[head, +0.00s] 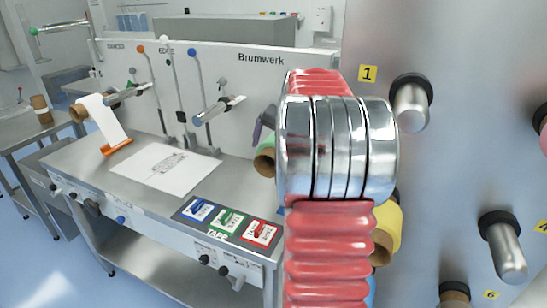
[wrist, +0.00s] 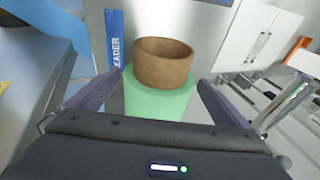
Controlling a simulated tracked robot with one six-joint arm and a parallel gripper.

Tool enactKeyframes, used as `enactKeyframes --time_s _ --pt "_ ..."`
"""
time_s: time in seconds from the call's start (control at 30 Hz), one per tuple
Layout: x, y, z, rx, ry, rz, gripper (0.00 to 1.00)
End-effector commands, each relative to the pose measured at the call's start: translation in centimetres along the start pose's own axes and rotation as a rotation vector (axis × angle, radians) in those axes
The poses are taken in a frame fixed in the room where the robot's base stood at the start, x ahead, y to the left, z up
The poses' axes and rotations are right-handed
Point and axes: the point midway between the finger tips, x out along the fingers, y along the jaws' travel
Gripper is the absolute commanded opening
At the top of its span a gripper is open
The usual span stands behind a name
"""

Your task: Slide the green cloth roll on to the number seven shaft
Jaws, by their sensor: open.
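The green cloth roll (wrist: 158,104) stands between the two purple fingers of my gripper (wrist: 160,79) in the wrist view. Its brown cardboard core (wrist: 163,64) sticks out at the far end. The fingers are open, one on each side of the roll; I cannot tell whether they touch it. In the head view, a little of the green roll (head: 268,143) shows beside my red-sleeved arm, with one purple finger (head: 257,131) near it. The arm hides the rest. No shaft labelled seven is visible.
A grey panel at right carries the number one shaft (head: 411,107), the number four shaft (head: 505,252) and a yellow roll (head: 388,228). The steel bench (head: 150,203) at left holds a paper sheet (head: 166,166) and tape labels (head: 229,220). A blue leader strip (wrist: 114,38) is close by.

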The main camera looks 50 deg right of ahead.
Motion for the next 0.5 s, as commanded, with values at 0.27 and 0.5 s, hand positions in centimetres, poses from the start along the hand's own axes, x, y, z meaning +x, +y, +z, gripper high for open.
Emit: enactKeyframes --time_s 0.27,0.5 --pt "-5.0 0.0 -0.1 0.001 0.003 -0.001 1.00" --pt "-8.7 0.0 0.0 0.000 0.003 -0.001 1.00"
